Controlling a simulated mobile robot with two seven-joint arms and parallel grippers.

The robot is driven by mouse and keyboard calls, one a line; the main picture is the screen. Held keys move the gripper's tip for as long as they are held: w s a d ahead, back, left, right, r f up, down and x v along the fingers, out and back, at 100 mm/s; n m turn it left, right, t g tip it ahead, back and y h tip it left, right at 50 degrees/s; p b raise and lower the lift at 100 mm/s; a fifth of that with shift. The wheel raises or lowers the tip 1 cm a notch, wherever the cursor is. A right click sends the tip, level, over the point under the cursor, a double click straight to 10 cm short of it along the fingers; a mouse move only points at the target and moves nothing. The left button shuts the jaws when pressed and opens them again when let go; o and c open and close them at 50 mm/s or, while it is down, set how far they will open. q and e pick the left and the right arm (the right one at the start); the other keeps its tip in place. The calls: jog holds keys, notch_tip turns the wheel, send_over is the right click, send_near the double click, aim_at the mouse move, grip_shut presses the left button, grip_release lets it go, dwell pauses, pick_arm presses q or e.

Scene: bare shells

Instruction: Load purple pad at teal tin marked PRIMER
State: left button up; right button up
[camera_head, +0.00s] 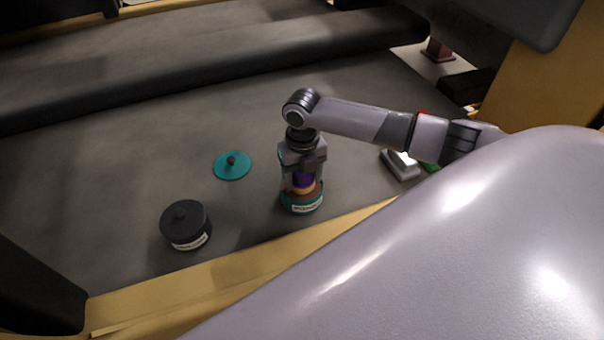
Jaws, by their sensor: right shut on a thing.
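The teal tin (303,206) stands open near the front edge of the grey surface, with a white label on its front too small to read surely. The purple pad (304,181) with an orange-tan lower part is upright over the tin's mouth. My right gripper (303,183) points down and is shut on the purple pad. Whether the pad touches the tin's contents I cannot tell. A teal lid with a dark knob (232,170) lies flat to the left of the tin. My left gripper is not in view.
A black lidded tin (186,226) with a white label stands at front left. A grey-white block (401,164) lies to the right, with a green thing (430,166) partly hidden behind my arm. A yellow edge (240,268) runs along the front. The surface behind the lid is clear.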

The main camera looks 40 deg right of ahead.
jog(key=shift+r+p, duration=1.75)
jog(key=shift+r, duration=0.25)
notch_tip(320, 180, up, 2)
jog(key=p, duration=0.2)
jog(key=shift+r+p, duration=0.2)
jog(key=shift+p, duration=0.1)
jog(key=shift+f, duration=0.1)
jog(key=shift+w, duration=0.1)
jog(key=shift+a+r+m, duration=0.15)
jog(key=shift+r+m, duration=0.15)
jog(key=s+a+r+m+p, duration=0.2)
jog(key=r+m, duration=0.5)
jog(key=m, duration=0.4)
jog(key=s+a+r+m+p, duration=0.2)
jog(key=a+r+m+p, duration=0.1)
jog(key=r+m, duration=0.5)
jog(key=s+a+r+m+p, duration=0.2)
jog(key=r+m, duration=0.6)
jog(key=m, duration=0.5)
jog(key=shift+a+m, duration=0.4)
jog(key=shift+a, duration=0.15)
